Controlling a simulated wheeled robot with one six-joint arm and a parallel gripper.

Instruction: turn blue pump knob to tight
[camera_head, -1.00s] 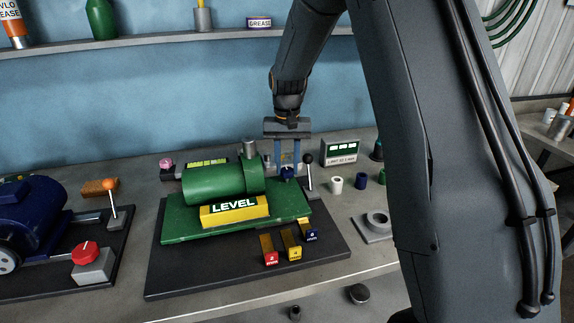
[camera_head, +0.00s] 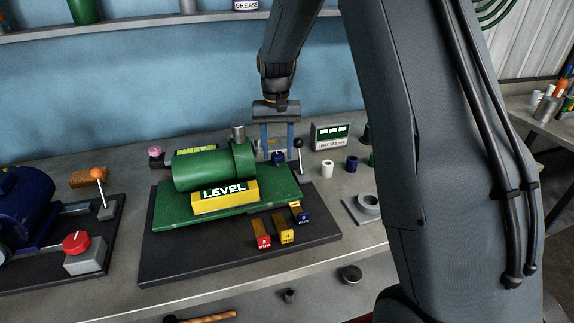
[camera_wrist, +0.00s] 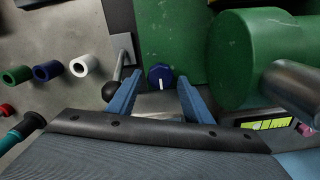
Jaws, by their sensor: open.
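The blue pump knob (camera_head: 278,157) sits at the right end of the green pump base (camera_head: 228,206). In the wrist view the knob (camera_wrist: 160,77) is round and dark blue, with a white pointer line running up and down in the picture. My gripper (camera_head: 277,150) points down over the knob. In the wrist view my gripper (camera_wrist: 156,84) is open, with one blue finger to each side of the knob and gaps between. Whether the fingertips are at knob height is hard to tell. No "tight" marking is readable.
A black-balled lever (camera_head: 299,143) stands close right of my gripper. The green pump cylinder (camera_head: 200,169) and yellow level (camera_head: 225,196) are to the left. White and blue sleeves (camera_head: 327,169) stand further right. Red, yellow and blue tagged blocks (camera_head: 285,235) lie in front.

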